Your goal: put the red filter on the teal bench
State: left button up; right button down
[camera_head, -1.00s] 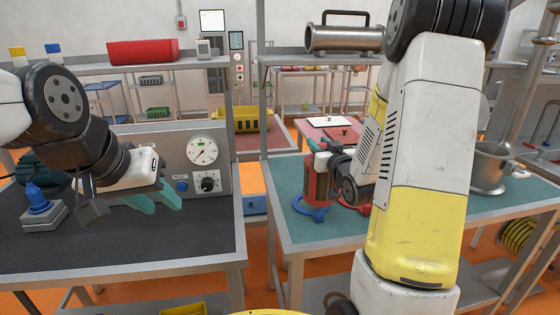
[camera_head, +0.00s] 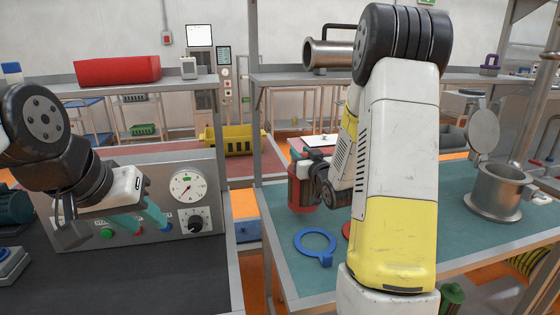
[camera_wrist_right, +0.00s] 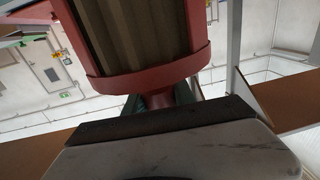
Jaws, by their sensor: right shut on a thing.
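The red filter (camera_head: 297,193) is upright in the head view, with its right side hidden by my arm. My right gripper (camera_wrist_right: 160,100) is shut on it; in the right wrist view its red frame and brown pleats (camera_wrist_right: 130,35) fill the top. It appears held above the teal bench (camera_head: 290,262), behind a blue ring (camera_head: 302,234) that lies there. My left gripper (camera_head: 148,224) is open and empty, its teal fingers apart in front of the grey gauge panel (camera_head: 207,190).
A metal pot with a raised lid (camera_head: 497,192) stands on the bench's right. A red piece (camera_head: 346,230) shows partly beside my right arm. A dark-topped bench (camera_head: 150,275) is at left, with a gap between the benches.

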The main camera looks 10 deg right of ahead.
jog(key=w+f, duration=0.4)
jog(key=w, duration=0.7)
jog(key=shift+w+a+f, duration=0.2)
jog(key=shift+w+f, duration=0.05)
jog(key=shift+w, duration=0.1)
jog(key=shift+f, duration=0.15)
jog(key=c, duration=1)
grip_release()
jog(key=shift+c, duration=0.2)
